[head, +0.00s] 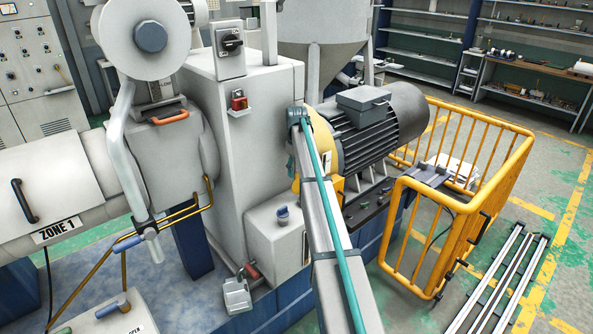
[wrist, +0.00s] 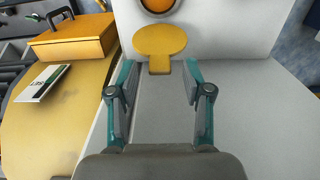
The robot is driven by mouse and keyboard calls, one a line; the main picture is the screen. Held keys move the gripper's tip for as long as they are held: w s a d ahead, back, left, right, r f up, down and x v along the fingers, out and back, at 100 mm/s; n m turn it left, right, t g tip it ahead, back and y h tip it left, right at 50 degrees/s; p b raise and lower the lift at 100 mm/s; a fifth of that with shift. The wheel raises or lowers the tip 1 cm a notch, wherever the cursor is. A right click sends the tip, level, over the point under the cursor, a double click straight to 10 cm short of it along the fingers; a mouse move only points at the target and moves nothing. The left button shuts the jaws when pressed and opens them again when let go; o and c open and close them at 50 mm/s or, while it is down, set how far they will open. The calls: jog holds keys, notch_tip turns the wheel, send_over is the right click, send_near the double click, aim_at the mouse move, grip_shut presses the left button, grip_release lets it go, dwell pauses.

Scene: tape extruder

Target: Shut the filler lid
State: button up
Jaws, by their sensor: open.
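A flat yellow round flap with a short tab, which looks like the filler lid (wrist: 160,40), shows at the top middle of the wrist view. It stands against or in front of a pale grey wall, just below an orange round part with a light rim (wrist: 158,4). My gripper (wrist: 158,72) is open and empty. Its two teal fingers point toward the flap, one to either side of its tab, with a gap before it. I cannot tell whether they touch anything. In the head view I cannot make out the lid.
A yellow housing with a white card (wrist: 42,82) and a handled orange box (wrist: 72,37) lies left of my gripper. In the head view, a ribbed motor (head: 385,125), a grey cabinet (head: 215,130) and a yellow railing (head: 440,230) stand around the arm.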

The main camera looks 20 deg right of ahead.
jog(key=shift+f, duration=0.9)
grip_shut()
